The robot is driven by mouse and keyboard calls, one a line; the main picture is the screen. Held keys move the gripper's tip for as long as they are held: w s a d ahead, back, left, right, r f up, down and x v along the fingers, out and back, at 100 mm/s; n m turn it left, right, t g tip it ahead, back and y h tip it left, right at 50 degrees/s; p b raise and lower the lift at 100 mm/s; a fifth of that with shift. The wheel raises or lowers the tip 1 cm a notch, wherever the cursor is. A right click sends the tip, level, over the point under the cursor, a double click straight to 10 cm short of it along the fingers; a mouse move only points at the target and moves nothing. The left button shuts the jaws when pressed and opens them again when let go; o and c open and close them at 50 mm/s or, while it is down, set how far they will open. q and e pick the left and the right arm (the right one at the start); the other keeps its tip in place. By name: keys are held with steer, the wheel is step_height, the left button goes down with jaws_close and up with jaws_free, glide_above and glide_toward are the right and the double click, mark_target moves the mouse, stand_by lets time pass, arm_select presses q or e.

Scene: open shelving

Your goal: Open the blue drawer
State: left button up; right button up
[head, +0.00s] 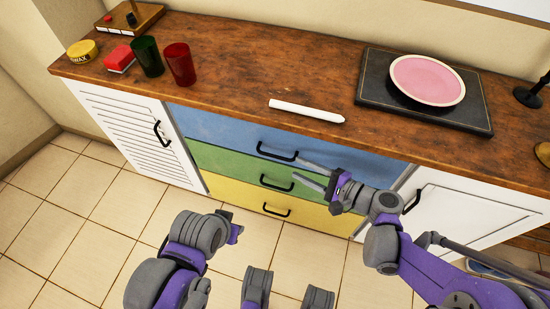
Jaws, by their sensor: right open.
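The blue drawer (225,131) is the top one in a stack of three and looks shut. Its black handle (276,154) is a bar on the drawer front. My right gripper (312,172) is in front of the drawers, to the right of the blue drawer's handle. Its two fingers are spread and empty, pointing left toward the handles. I cannot tell whether the upper finger touches the blue handle. My left arm (190,240) is low in front of the cabinet; its fingers are not clearly visible.
The green drawer (225,163) and yellow drawer (235,194) lie below. A white door stands on each side. The wooden top (240,85) bears a white stick (306,111), two cups, and a pink plate (427,80) on a dark board. The tiled floor ahead at left is clear.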

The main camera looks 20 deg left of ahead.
mark_target(278, 158)
steer(key=b+x, duration=0.1)
steer(key=x, duration=0.9)
steer(key=shift+b, duration=0.3)
jaws_close()
stand_by(0.9)
